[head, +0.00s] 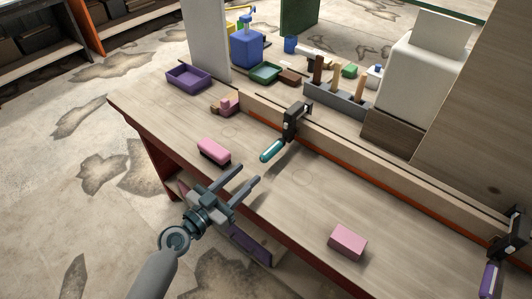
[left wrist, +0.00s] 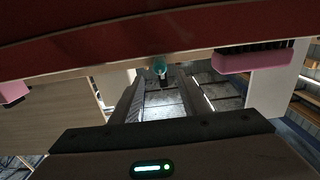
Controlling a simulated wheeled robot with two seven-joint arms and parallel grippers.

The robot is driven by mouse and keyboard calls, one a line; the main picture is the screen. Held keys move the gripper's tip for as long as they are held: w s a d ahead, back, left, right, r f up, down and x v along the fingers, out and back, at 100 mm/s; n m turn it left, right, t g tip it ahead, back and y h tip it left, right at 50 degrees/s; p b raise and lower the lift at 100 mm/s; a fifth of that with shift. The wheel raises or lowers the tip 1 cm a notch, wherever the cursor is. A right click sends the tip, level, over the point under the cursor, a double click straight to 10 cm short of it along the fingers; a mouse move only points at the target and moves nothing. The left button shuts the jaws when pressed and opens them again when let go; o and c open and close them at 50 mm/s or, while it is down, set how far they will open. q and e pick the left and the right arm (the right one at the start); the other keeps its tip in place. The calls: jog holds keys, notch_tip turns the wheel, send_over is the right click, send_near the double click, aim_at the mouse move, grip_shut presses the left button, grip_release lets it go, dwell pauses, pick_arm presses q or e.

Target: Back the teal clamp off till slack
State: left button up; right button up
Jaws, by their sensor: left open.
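The teal clamp (head: 294,122) has a black body set over the long wooden stringer (head: 347,155), and its teal handle (head: 272,150) points toward the front of the bench. The handle's teal end also shows small in the left wrist view (left wrist: 160,65), beyond my fingers. My left gripper (head: 249,178) is open and empty near the bench's front edge, in front of the handle and apart from it. How tight the clamp is cannot be seen. My right gripper is not in view.
A pink brush (head: 214,151) lies left of the clamp, and a pink block (head: 347,242) lies toward the front right. A purple-handled clamp (head: 489,279) sits at the right end. A purple tray (head: 188,77) and a tool caddy (head: 340,101) stand behind. Bare bench lies between handle and pink block.

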aim_at(262, 160)
pick_arm(q)
jog(key=p+x, duration=0.1)
jog(key=x, duration=0.3)
jog(key=shift+w+d+r, duration=0.2)
jog(key=shift+w, duration=0.1)
jog(key=p+x, duration=0.1)
jog(key=x, duration=0.2)
jog(key=shift+w+d+f, duration=0.15)
jog(key=shift+w+d, duration=0.1)
jog(key=shift+w, duration=0.05)
jog(key=shift+x, duration=0.8)
jog(key=shift+f, duration=0.1)
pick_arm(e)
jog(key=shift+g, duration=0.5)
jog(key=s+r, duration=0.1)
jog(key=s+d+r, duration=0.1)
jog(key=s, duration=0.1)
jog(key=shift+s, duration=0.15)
pick_arm(q)
grip_shut()
